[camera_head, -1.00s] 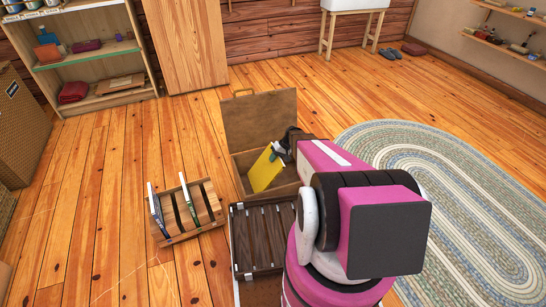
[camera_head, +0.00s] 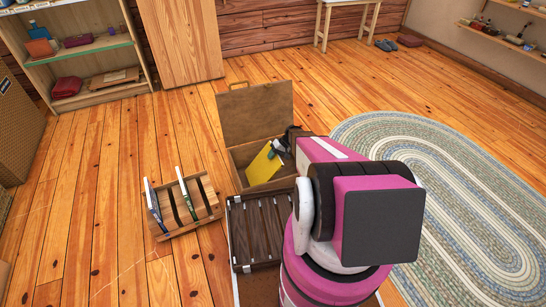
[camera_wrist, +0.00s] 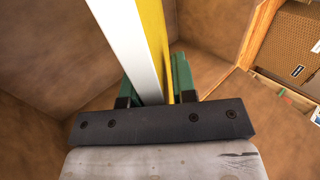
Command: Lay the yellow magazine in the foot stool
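The yellow magazine (camera_head: 262,165) stands tilted inside the open wooden box with a raised lid, which I take to be the foot stool (camera_head: 256,113). In the wrist view the magazine (camera_wrist: 153,40) shows edge-on, white pages on the left and yellow cover on the right. My gripper (camera_wrist: 155,88) has its green fingers shut on it, one on each side. In the head view my gripper (camera_head: 281,150) is at the magazine's upper right edge, over the box. The magazine's lower edge is hidden, so I cannot tell whether it touches the bottom.
A wooden rack (camera_head: 205,208) with upright magazines or books stands on the floor left of the box. A dark slatted wooden piece (camera_head: 256,232) lies in front of the box. A shelf unit (camera_head: 100,92) stands at back left. An oval braided rug (camera_head: 450,175) covers the right floor.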

